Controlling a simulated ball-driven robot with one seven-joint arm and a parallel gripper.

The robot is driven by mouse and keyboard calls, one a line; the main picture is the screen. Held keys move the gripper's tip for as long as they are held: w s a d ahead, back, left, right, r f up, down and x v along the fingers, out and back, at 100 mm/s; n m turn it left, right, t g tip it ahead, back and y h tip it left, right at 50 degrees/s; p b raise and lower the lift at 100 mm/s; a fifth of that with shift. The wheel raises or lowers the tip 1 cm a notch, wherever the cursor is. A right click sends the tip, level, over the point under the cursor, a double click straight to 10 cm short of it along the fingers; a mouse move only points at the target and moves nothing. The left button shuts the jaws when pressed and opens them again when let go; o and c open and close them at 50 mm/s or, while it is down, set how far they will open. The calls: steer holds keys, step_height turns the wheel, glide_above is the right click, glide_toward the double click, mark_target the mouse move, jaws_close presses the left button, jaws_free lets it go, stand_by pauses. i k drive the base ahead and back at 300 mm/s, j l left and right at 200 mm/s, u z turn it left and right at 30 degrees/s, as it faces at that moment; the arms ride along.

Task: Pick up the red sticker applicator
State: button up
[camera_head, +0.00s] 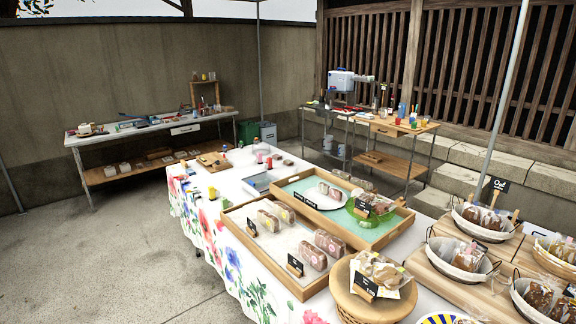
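I cannot make out the red sticker applicator for certain. A small red object (269,162) stands near the far end of the flowered table (228,262), among other small items, and is too small to identify. Several small red things (345,110) also lie on the dark cart by the slatted wall. A small red item (398,120) shows on the wooden workbench too. My gripper is not in view.
Wooden trays (238,227) of wrapped loaves and bread baskets (462,258) fill the flowered table. A long workbench (150,127) stands along the left wall. Metal poles (260,60) rise around the stall. The concrete floor (110,250) at left is clear.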

mark_target(268, 164)
steer(key=i+j+u, duration=0.55)
steer(key=i+u, duration=0.35)
steer(key=i, duration=0.25)
steer(key=i+u, duration=0.45)
steer(key=i, duration=1.35)
steer(key=i+z, duration=0.1)
steer(key=i, duration=1.1)
steer(key=i+l, duration=0.15)
steer(key=i, duration=1.2)
steer(key=i+l+z, duration=0.1)
steer(key=i, duration=1.2)
steer(key=i+z, duration=0.2)
steer(key=i, duration=0.3)
steer(key=i+z, duration=0.25)
steer(key=i, duration=0.25)
steer(key=i+z, duration=0.2)
steer(key=i, duration=0.25)
steer(key=i+j+z, duration=0.25)
steer(key=i, duration=0.25)
steer(key=i+l+z, duration=0.15)
steer(key=i+z, duration=0.25)
steer(key=i+l+z, duration=0.1)
steer(key=z, duration=0.25)
steer(key=i+j+z, duration=0.1)
steer(key=i+z, duration=0.3)
steer(key=i+j+z, duration=0.1)
steer(key=i+z, duration=0.65)
steer(key=i, duration=1.3)
